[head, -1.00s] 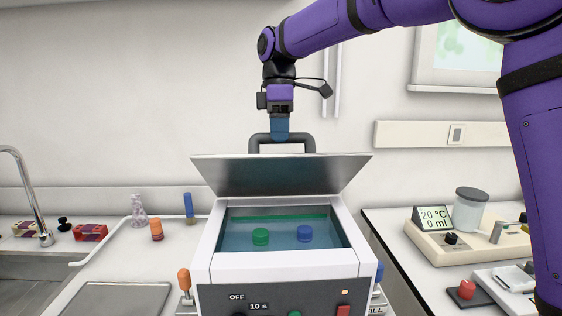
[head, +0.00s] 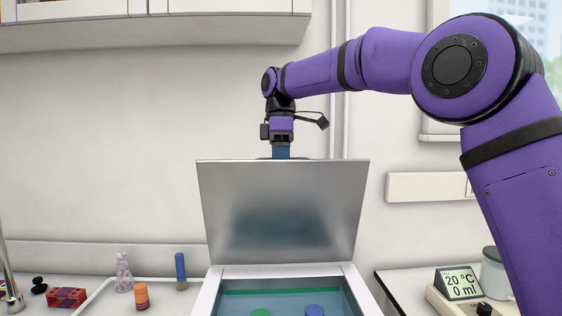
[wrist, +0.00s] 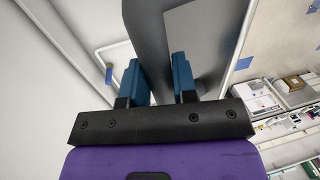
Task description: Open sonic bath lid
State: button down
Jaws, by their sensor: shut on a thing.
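The sonic bath (head: 216,287) stands at the bottom middle of the head view. Its grey metal lid (head: 283,205) is raised steeply, close to upright, with its inner face towards me. Green and blue floats (head: 315,310) show at the bottom edge inside the bath. My gripper (head: 281,153) is behind the lid's top edge, its fingertips mostly hidden there. In the wrist view the blue fingers of my gripper (wrist: 158,82) are on both sides of the dark grey lid handle (wrist: 150,40), shut on it.
A hotplate with a 20 °C display (head: 459,283) and a jar stand at the right. An orange-capped bottle (head: 141,296), a blue tube (head: 181,271) and a red rack (head: 67,297) are at the left. A wall cupboard (head: 150,30) hangs at the upper left.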

jog(key=shift+w+f, duration=0.15)
jog(key=shift+f, duration=0.15)
jog(key=c, duration=0.9)
grip_release()
jog(key=shift+w, duration=0.1)
jog(key=shift+r, duration=0.1)
jog(key=r, duration=0.5)
jog(key=w+r, duration=0.1)
jog(key=r, duration=0.1)
jog(key=shift+w+r, duration=0.1)
jog(key=shift+r, duration=0.1)
jog(key=shift+d, duration=0.1)
